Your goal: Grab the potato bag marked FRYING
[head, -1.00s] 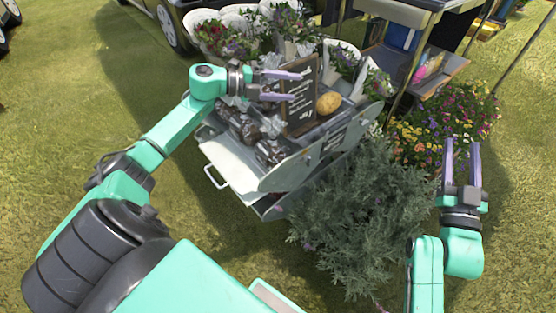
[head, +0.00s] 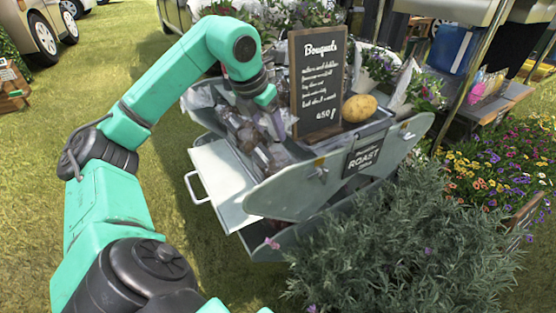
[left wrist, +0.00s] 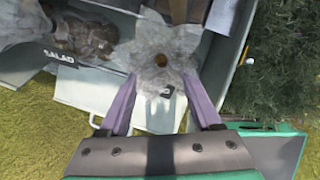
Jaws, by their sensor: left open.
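In the left wrist view, a clear plastic bag with a gathered top (left wrist: 160,55) lies between the fingertips of my left gripper (left wrist: 160,84). The fingers are apart, one on each side of it. A dark label edge shows below this bag, but I cannot read it. To its left are bags of brown potatoes (left wrist: 85,38) above a label reading SALAD. In the head view my left gripper (head: 272,118) points down into the row of bags (head: 243,132) on the cart. No FRYING label is readable. My right gripper is out of the head view.
The metal cart (head: 290,200) has a ROAST sign (head: 365,156) at its front right. A grey-green bush (head: 400,245) fills the lower right. Grass is open at left.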

